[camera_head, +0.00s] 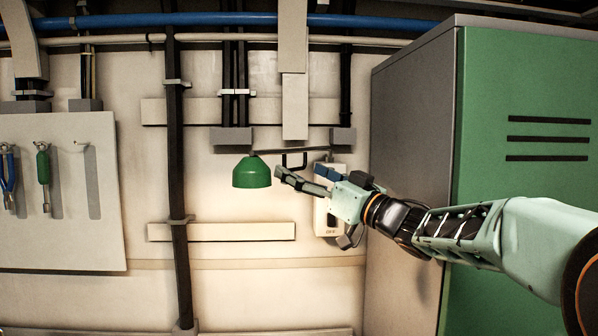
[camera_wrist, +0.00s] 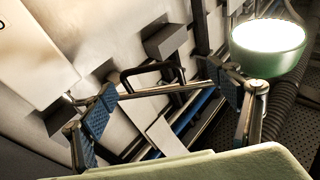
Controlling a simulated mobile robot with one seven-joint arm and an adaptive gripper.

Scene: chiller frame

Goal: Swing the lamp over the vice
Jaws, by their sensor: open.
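The lamp has a green shade (camera_head: 251,173) on a thin grey arm (camera_head: 290,151) that reaches left from the wall in the head view. In the wrist view the shade (camera_wrist: 268,48) is at the upper right, its opening lit bright. A black bracket-shaped handle (camera_head: 294,161) is below the arm; it also shows in the wrist view (camera_wrist: 150,70). My gripper (camera_head: 300,173) is just right of the shade and near the handle. In the wrist view my gripper (camera_wrist: 165,85) is open, with the lamp arm crossing the space between its fingers. I cannot tell whether it touches. No vice is identifiable.
A tall green and grey cabinet (camera_head: 525,120) stands at the right, behind my arm. A pale tool board (camera_head: 60,215) with hanging tools is at the left. A dark vertical pipe (camera_head: 177,150) runs down the wall. The wall between pipe and shade is mostly clear.

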